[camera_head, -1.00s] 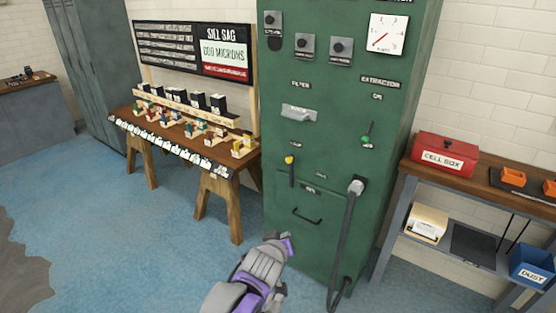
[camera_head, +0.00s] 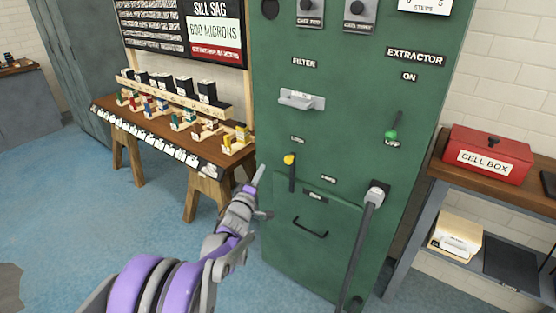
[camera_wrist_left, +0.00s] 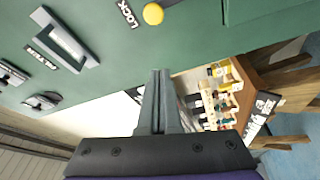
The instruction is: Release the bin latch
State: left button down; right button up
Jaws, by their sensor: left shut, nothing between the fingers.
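The bin latch is a dark lever with a yellow knob (camera_head: 289,160) on the front of the green cabinet (camera_head: 345,140), at the upper left of the bin front (camera_head: 285,240). The lever hangs down from the knob. In the left wrist view the yellow knob (camera_wrist_left: 152,14) shows at the top, beside a LOCK label. My left gripper (camera_head: 259,174) is shut and empty, left of the latch and apart from it in the picture. Its closed fingers (camera_wrist_left: 160,75) point toward the cabinet in the wrist view. My right gripper is not in view.
The bin has a dark pull handle (camera_head: 310,229). A filter handle (camera_head: 301,99) and a green-knobbed extractor lever (camera_head: 391,133) sit higher. A wooden workbench (camera_head: 165,130) stands left; a red cell box (camera_head: 487,155) is right.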

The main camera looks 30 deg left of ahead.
pick_arm(q)
jog(key=shift+s+r, duration=0.1)
jog(key=shift+r, duration=0.05)
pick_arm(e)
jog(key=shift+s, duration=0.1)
pick_arm(q)
jog(key=w+d+b, duration=0.1)
jog(key=w+b, duration=0.1)
jog(key=w, duration=0.7)
jog(key=shift+w+d+f, duration=0.2)
jog(key=shift+w+d, duration=0.05)
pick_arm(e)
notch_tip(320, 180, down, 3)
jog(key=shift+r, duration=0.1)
